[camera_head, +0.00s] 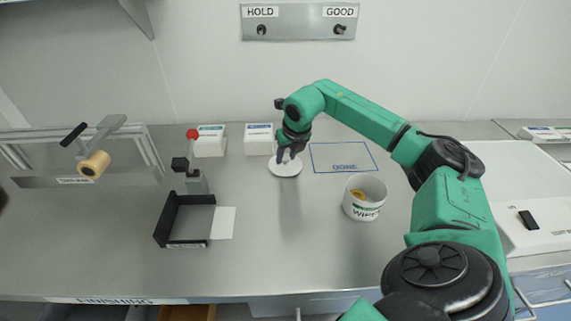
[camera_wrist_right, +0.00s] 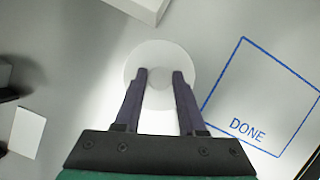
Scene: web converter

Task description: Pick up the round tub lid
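The round white tub lid (camera_head: 285,169) lies flat on the steel bench, left of the blue DONE square. In the right wrist view the lid (camera_wrist_right: 160,55) is below the fingers, with a smaller raised disc at its middle. My right gripper (camera_head: 288,154) is over the lid. In the right wrist view its two dark fingers (camera_wrist_right: 160,75) are apart, one on each side of the central disc. I cannot tell whether they touch it. The white tub (camera_head: 364,198) marked WIPES stands open, with something yellow inside. My left gripper is not in view.
The DONE square (camera_head: 343,157) on the bench is empty. White boxes (camera_head: 259,139) stand behind the lid. A black-edged fixture (camera_head: 172,222) with a red-knobbed clamp and a white sheet (camera_head: 223,223) are at left. A roll holder (camera_head: 95,164) stands further left.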

